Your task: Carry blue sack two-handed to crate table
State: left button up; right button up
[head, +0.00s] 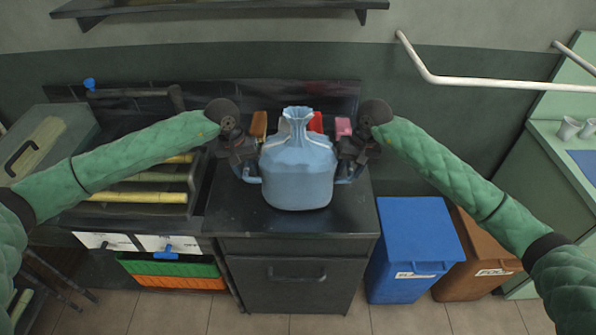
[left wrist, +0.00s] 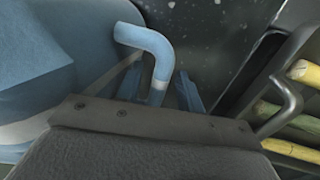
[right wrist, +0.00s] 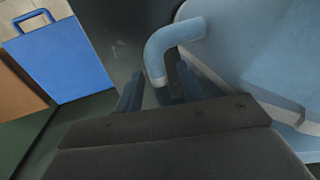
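The blue sack (head: 298,172) stands upright on the black counter (head: 240,215), its gathered neck at the top. A light-blue bent handle sticks out on each side of it. My left gripper (head: 247,172) is at the sack's left side. In the left wrist view its fingers stand apart, with the handle (left wrist: 158,62) between them and gaps visible. My right gripper (head: 352,172) is at the right side. In the right wrist view its fingers also stand apart around the other handle (right wrist: 162,50). Contact with the handles is hard to tell. I cannot identify the crate table.
Yellow cane stalks lie in a dark rack (head: 150,198) at left, above green and orange crates (head: 180,275). Blue (head: 415,245) and brown (head: 478,262) bins stand right of the counter. Small red, pink and orange items are behind the sack. A pale rail (head: 500,83) is at upper right.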

pick_arm(q)
jog(key=shift+s, duration=0.1)
pick_arm(e)
jog(key=shift+s, duration=0.1)
pick_arm(q)
grip_shut()
pick_arm(e)
grip_shut()
pick_arm(q)
jog(key=shift+r, duration=0.1)
pick_arm(e)
jog(key=shift+d+r, duration=0.1)
dwell(0.8)
